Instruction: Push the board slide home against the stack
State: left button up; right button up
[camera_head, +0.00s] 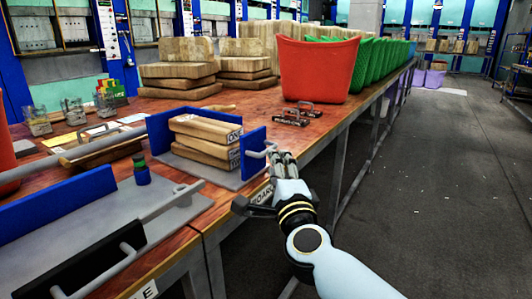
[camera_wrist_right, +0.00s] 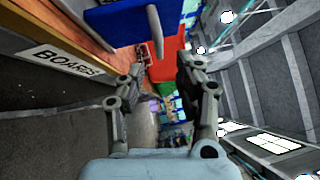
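A short stack of tan boards (camera_head: 204,152) with printed ends lies on a grey plate at the bench's front edge, in front of a blue wall (camera_head: 172,122). The blue board slide (camera_head: 253,150) stands upright at the stack's right end; I cannot tell whether they touch. Its grey handle (camera_head: 262,152) sticks out to the right. In the right wrist view the slide (camera_wrist_right: 128,22) and its handle (camera_wrist_right: 153,47) show ahead. My right gripper (camera_head: 283,158) is at the handle with fingers apart, the handle appearing at the gap between its fingertips (camera_wrist_right: 161,66). My left gripper is out of view.
A red bin (camera_head: 318,68) and green bins (camera_head: 372,62) line the bench behind. Two small handled blocks (camera_head: 291,117) lie nearer. A black handled plate (camera_head: 98,262) is at the lower left. The right floor is clear.

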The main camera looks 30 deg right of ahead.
aim_at(270, 148)
jog(key=x, duration=0.7)
grip_shut()
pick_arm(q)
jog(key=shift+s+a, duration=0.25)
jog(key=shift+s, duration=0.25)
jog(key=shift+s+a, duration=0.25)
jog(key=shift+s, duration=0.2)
